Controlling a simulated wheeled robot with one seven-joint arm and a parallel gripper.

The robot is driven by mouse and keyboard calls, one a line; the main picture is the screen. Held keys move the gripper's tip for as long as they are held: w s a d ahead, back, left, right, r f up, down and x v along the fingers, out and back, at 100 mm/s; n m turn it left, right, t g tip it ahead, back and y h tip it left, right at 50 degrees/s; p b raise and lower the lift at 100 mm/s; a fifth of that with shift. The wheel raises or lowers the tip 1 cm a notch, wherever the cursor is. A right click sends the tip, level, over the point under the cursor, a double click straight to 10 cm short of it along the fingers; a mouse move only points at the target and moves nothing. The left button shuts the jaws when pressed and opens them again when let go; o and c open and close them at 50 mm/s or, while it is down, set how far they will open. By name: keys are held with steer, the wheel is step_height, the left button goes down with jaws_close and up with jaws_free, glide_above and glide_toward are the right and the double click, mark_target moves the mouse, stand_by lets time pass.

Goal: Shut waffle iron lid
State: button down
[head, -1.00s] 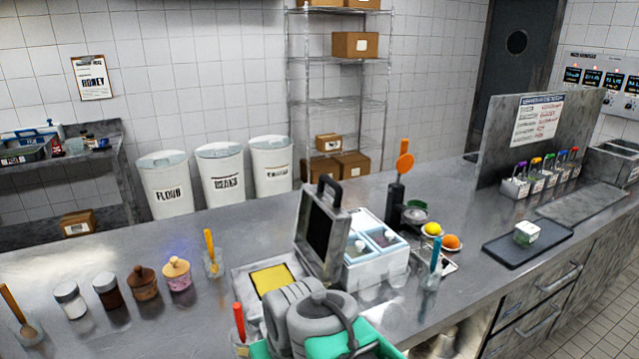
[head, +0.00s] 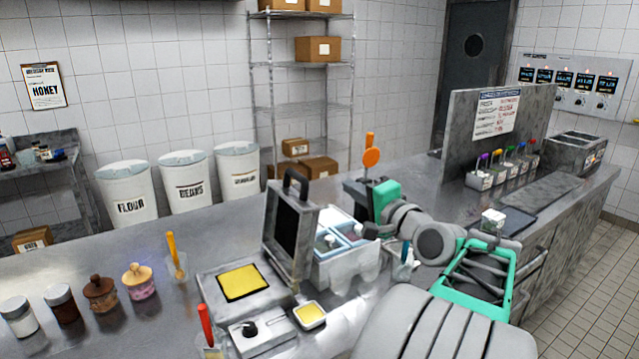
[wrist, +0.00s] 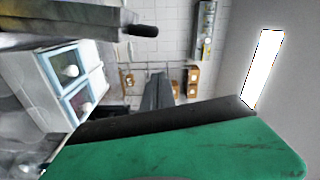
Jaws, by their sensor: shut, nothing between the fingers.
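The waffle iron (head: 210,284) sits on the counter with a yellow fill on its lower plate (head: 243,282). Its lid (head: 291,238) stands open, nearly upright, at the right side of the base, with a dark handle (head: 291,180) on top. My gripper (head: 356,192) is shut and empty, to the right of the lid and apart from it, above and behind the white-and-blue container. In the wrist view my gripper (wrist: 158,95) shows dark and green; a dark bar at upper left appears to be the lid handle (wrist: 143,30).
The white-and-blue container (head: 345,265) stands just right of the lid; it also shows in the wrist view (wrist: 75,85). An orange utensil (head: 371,157) stands behind my gripper. A red-handled tool (head: 206,325) and a small yellow-filled dish (head: 310,315) are in front. Jars line the left.

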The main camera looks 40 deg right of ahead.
steer(key=w+a+p, duration=0.2)
steer(key=w+a, duration=0.1)
steer(key=w, duration=0.5)
steer(key=shift+f, duration=0.4)
steer(key=shift+w+a, duration=0.1)
steer(key=shift+w, duration=0.05)
